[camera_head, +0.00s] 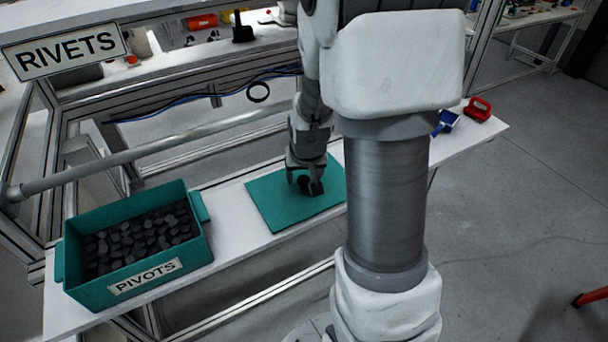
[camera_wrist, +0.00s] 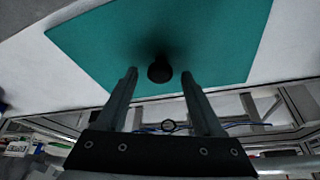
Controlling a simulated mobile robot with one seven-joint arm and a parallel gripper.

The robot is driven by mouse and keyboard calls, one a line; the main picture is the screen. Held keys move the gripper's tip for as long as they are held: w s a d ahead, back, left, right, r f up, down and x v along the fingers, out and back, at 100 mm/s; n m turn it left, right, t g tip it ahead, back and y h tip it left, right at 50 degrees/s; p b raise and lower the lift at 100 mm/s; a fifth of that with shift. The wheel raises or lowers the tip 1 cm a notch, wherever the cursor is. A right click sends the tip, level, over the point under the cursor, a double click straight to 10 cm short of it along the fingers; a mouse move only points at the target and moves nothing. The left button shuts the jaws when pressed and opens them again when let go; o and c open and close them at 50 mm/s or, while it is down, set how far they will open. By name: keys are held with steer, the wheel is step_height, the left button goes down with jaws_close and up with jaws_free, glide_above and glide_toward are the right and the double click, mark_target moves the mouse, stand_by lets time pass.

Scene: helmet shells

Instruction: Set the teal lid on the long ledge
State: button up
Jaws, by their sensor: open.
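The teal lid (camera_head: 275,205) is a flat panel with a dark round knob near its middle. My gripper (camera_head: 306,188) is over the lid at the knob, pointing down. In the wrist view the lid (camera_wrist: 215,50) fills the upper middle, and the dark knob (camera_wrist: 160,70) shows between and just beyond the fingertips. My gripper (camera_wrist: 160,75) is open there, with a gap on each side of the knob. My arm hides the lid's right end in the head view.
A grey rail (camera_head: 150,152) and a RIVETS sign (camera_head: 65,50) are behind.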

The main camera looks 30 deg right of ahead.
steer(key=p+v, duration=0.1)
steer(key=v, duration=1)
steer(key=s+a+r+n+t+y, duration=0.1)
steer(key=s+a+r+n, duration=0.3)
steer(key=s+a+r, duration=0.6)
steer(key=s+r, duration=0.1)
steer(key=s, duration=0.3)
steer(key=shift+a+y, duration=0.3)
steer(key=shift+a, duration=0.05)
steer(key=shift+c, duration=0.3)
